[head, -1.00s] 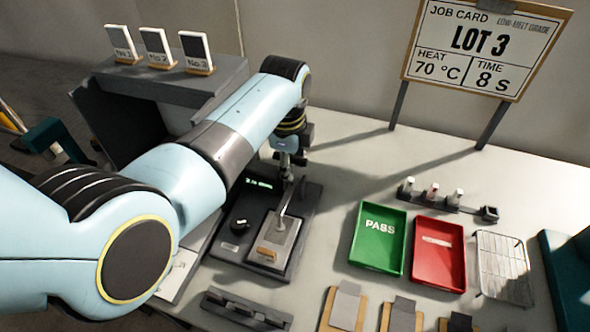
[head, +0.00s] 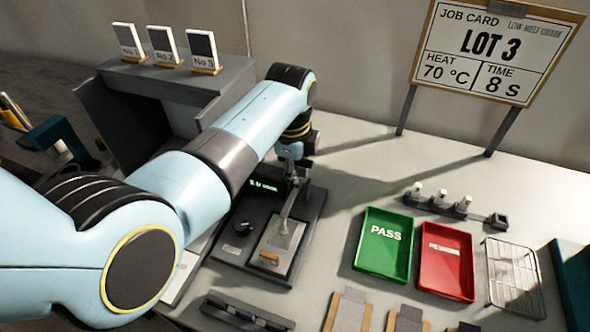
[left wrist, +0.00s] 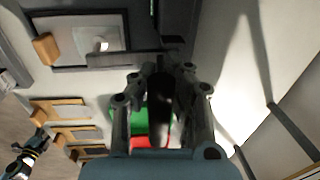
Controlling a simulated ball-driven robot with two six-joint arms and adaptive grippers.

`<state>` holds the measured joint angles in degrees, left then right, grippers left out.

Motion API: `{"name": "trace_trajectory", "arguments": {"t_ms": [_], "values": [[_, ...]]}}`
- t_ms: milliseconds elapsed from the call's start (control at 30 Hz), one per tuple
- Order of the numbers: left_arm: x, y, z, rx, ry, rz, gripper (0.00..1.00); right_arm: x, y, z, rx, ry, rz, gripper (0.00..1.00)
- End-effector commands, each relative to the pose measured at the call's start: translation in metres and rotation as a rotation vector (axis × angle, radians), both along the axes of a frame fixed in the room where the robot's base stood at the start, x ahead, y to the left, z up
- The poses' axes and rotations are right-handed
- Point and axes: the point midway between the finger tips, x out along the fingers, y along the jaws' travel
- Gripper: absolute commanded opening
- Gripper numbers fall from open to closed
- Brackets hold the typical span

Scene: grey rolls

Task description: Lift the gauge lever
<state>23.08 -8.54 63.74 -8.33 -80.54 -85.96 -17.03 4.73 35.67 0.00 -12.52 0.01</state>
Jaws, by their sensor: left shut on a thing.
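The gauge (head: 240,252) is a dark base on the table with a black knob, a small lit display and a light plate (head: 282,244). Its grey lever (head: 289,209) slopes up from the plate toward my left gripper (head: 291,168). My left gripper is shut on the lever's upper end, and the arm partly hides it. In the left wrist view the gripper (left wrist: 160,88) has a dark bar between its fingers, and the plate (left wrist: 75,42) lies at upper left. What looks like my right gripper (left wrist: 24,158) shows small at lower left; its jaws are unclear.
A green PASS tray (head: 384,245) and a red tray (head: 446,262) lie right of the gauge, with a wire rack (head: 514,275) beyond. A vial holder (head: 452,207) stands behind them. The job card (head: 490,50) reads LOT 3, 70 °C, 8 s. A dark slotted block (head: 245,312) lies in front.

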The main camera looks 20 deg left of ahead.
Motion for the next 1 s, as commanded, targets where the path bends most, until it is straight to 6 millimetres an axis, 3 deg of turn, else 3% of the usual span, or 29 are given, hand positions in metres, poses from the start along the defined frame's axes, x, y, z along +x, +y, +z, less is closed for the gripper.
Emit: {"name": "trace_trajectory", "arguments": {"t_ms": [567, 767, 1000], "values": [[0.009, 0.000, 0.001, 0.000, 0.107, -0.001, 0.00, -0.005, 0.000, -0.011, 0.000, 0.008, -0.001, 0.40], [0.018, 0.000, -0.001, 0.000, 0.237, -0.001, 0.00, -0.005, 0.003, -0.036, 0.004, 0.009, -0.001, 0.40], [0.027, 0.000, -0.004, -0.001, 0.367, 0.001, 0.00, -0.007, 0.005, -0.080, 0.007, 0.011, -0.002, 0.40]]}}
